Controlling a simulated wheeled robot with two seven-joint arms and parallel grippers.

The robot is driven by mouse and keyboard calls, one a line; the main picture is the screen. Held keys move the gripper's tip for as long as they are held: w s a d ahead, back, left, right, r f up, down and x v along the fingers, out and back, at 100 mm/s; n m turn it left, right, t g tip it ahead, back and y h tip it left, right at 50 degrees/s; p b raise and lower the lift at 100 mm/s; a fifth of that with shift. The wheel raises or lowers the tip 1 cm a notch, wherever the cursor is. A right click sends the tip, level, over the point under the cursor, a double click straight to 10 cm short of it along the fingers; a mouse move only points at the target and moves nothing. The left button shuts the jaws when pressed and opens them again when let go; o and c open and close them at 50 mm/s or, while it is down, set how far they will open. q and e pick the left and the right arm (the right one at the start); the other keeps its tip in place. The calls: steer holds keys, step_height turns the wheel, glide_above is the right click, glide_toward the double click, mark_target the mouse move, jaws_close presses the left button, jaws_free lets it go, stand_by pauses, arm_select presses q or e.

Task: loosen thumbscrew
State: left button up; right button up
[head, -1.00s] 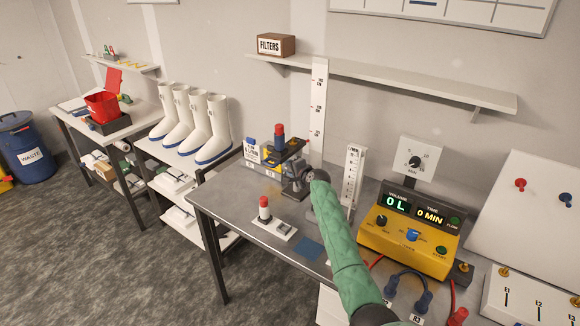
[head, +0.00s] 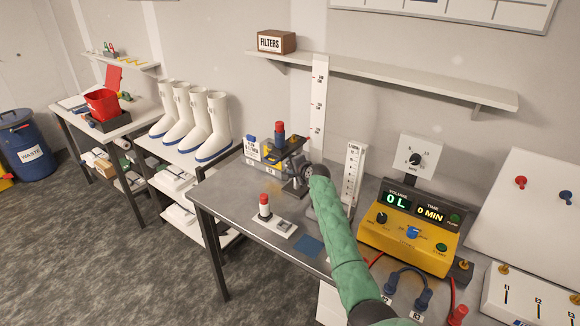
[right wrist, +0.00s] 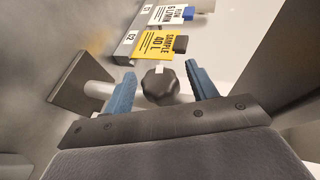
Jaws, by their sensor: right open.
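The black lobed thumbscrew knob (right wrist: 160,86) shows in the right wrist view, with a pale rod beside it on the left. My right gripper (right wrist: 160,70) is open, with one blue finger on each side of the knob. I see a gap on both sides, so the fingers do not appear to grip it. In the head view my right gripper (head: 303,177) is at the stand (head: 296,188) on the grey bench, and the knob is hidden there. A red-and-blue cartridge (head: 280,133) stands upright on top of the stand. My left gripper is not in view.
A yellow "SAMPLE 40 L" tag (right wrist: 160,41) is close beyond the fingers. A red-capped piece on a white base (head: 264,207) is at the bench front. A flow tube (head: 352,175) and a yellow pump box (head: 408,238) stand to the right of the gripper.

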steer(key=shift+s+d+b, duration=0.3)
steer(key=shift+s, duration=0.2)
steer(key=shift+b+v, duration=1.35)
steer(key=shift+v, duration=1.95)
steer(key=shift+s+f+y, duration=1)
steer(key=shift+f, duration=1.75)
steer(key=w+a+r+t, duration=0.1)
steer(key=w, duration=0.1)
steer(key=w+a+r+m+t+b, duration=0.1)
steer(key=w, duration=0.1)
steer(key=w+a+r+t, duration=0.1)
steer(key=w, duration=0.1)
steer(key=shift+w+y+b, duration=0.35)
steer(key=shift+w+y, duration=0.05)
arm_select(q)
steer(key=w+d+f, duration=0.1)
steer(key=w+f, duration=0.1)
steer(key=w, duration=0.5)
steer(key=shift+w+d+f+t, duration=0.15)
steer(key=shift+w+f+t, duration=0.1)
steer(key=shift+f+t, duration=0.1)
arm_select(e)
steer(key=shift+x, duration=0.85)
